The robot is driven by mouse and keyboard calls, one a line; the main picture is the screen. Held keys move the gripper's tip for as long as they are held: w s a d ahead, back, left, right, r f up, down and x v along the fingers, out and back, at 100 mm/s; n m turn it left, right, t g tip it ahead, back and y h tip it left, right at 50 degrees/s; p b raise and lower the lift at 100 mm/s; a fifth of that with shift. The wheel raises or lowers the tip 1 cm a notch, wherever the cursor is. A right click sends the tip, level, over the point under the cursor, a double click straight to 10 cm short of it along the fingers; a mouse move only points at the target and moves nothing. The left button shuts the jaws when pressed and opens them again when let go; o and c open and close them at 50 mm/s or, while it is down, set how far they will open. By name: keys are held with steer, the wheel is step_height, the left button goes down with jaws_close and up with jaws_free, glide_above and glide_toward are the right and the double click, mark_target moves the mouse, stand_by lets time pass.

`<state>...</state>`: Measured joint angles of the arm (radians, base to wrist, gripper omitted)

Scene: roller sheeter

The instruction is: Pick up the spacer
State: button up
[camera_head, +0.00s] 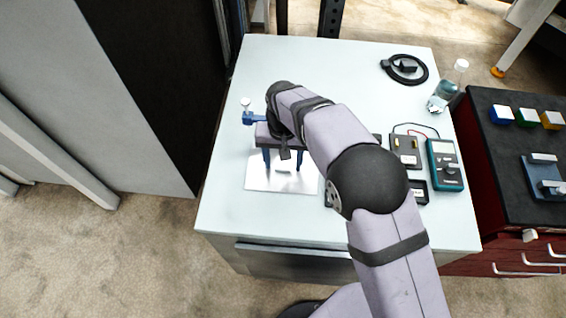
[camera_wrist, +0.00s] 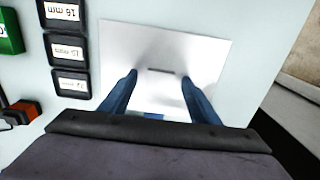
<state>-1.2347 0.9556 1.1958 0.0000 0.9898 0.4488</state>
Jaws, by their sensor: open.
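My gripper (camera_head: 283,168) is open above a shiny silver plate (camera_head: 262,186) on the table. In the wrist view its two blue fingers (camera_wrist: 159,74) are apart, with nothing held between them. The same plate (camera_wrist: 206,48) lies below them, and a small dark bar-like mark (camera_wrist: 161,71) shows between the fingertips; I cannot tell whether it is the spacer, a slot or a reflection. Three black blocks with white millimetre labels (camera_wrist: 70,52) stand in a row left of the plate, the farthest reading about 16 mm. I cannot tell for sure which thing is the spacer.
A teal meter (camera_head: 446,165), a dark box with wires (camera_head: 405,150), a bottle (camera_head: 446,88) and a black ring-shaped item (camera_head: 404,69) occupy the table's right side. A blue part with a white knob (camera_head: 249,117) is left of my gripper. The table's front left is clear.

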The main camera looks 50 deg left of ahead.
steer(key=c, duration=1.4)
steer(key=shift+o, duration=0.2)
steer(key=shift+r, duration=0.1)
